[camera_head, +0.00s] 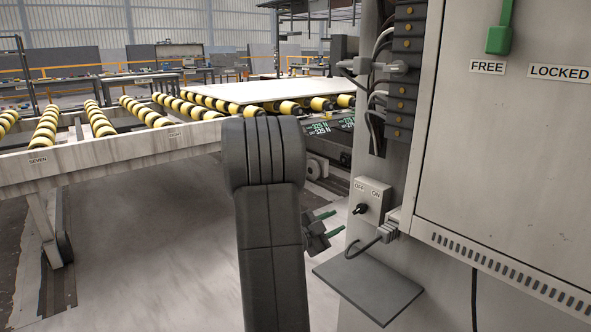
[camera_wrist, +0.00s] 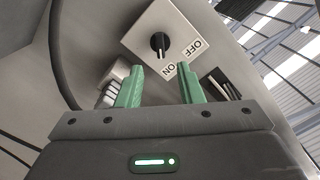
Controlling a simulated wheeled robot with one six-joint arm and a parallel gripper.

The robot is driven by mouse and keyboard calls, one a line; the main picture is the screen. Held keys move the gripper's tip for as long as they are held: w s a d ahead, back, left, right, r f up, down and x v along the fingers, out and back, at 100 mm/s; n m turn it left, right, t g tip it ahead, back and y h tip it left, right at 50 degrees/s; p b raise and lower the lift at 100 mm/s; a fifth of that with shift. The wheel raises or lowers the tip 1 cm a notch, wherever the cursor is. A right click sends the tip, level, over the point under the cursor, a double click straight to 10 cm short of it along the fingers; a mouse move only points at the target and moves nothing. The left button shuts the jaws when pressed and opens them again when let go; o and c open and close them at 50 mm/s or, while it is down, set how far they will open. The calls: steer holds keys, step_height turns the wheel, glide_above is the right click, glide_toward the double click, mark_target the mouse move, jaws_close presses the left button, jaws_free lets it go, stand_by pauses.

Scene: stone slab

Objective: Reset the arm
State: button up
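My dark grey arm rises in the middle of the head view. My gripper (camera_head: 332,222) shows to its right, its green fingers pointing right toward the cabinet. In the wrist view my gripper (camera_wrist: 159,85) is open, with a gap and nothing between its two green fingers. Beyond the fingers is a light switch box with OFF and ON labels (camera_wrist: 183,45) and a black knob (camera_wrist: 159,43). The same switch box (camera_head: 374,196) and its knob (camera_head: 360,209) show in the head view. My fingers are apart from the knob.
The grey cabinet (camera_head: 520,130) fills the right, with FREE and LOCKED labels and a green handle (camera_head: 498,40). A plug with a black cable (camera_head: 388,232) and a grey shelf plate (camera_head: 367,285) sit below the switch box. A roller conveyor (camera_head: 110,152) stands at left. Open floor lies before it.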

mark_target(356, 211)
steer(key=b+x, duration=0.1)
steer(key=x, duration=0.7)
steer(key=shift+w+d, duration=0.15)
steer(key=shift+d, duration=0.05)
